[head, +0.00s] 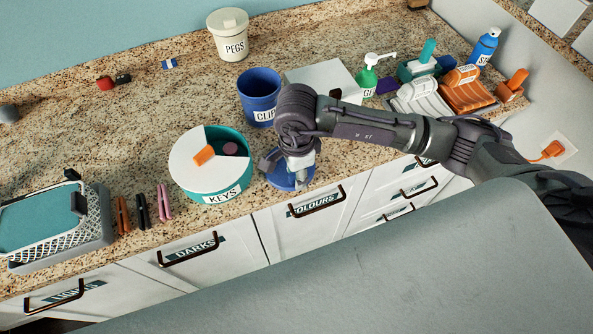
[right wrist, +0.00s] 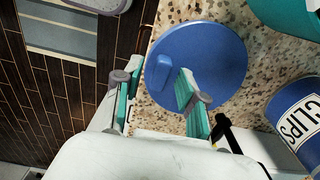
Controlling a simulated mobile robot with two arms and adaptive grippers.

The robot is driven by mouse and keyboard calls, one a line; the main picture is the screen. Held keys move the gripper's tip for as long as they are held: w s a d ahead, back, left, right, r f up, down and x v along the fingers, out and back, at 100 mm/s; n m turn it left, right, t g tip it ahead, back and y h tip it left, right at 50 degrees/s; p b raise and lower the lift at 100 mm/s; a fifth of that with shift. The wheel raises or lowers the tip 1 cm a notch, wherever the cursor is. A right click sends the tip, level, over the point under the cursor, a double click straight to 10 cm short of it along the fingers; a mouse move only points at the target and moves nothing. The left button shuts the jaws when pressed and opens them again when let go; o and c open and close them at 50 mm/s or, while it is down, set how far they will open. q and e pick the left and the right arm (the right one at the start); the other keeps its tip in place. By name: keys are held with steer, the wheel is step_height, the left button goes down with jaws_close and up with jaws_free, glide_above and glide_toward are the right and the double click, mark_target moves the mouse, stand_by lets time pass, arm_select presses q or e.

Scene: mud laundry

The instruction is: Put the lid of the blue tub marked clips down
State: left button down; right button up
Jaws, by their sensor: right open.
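The blue tub marked CLIPS (head: 262,88) stands upright and open on the granite counter; it also shows in the right wrist view (right wrist: 300,118). Its round blue lid (head: 293,182) lies at the counter's front edge, to the right of the KEYS tub, partly hidden by my right gripper. In the right wrist view the lid (right wrist: 220,55) appears flat, with a raised blue handle (right wrist: 158,72). My right gripper (head: 287,163) is over the lid. Its fingers (right wrist: 158,95) are apart, one to each side of the handle, with no clear contact. My left gripper is not in view.
The teal KEYS tub (head: 222,193) with a white lid stands just left of the blue lid. A PEGS tub (head: 229,38) is behind. A white box (head: 325,76) and a green bottle (head: 367,80) are to the right. Several pegs and a basket (head: 95,225) lie at left.

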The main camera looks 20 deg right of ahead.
steer(key=shift+r, duration=0.25)
steer(key=shift+w+r, duration=0.1)
steer(key=shift+r, duration=0.2)
step_height(320, 180, up, 11)
steer(key=b, duration=0.3)
steer(key=shift+r, duration=0.15)
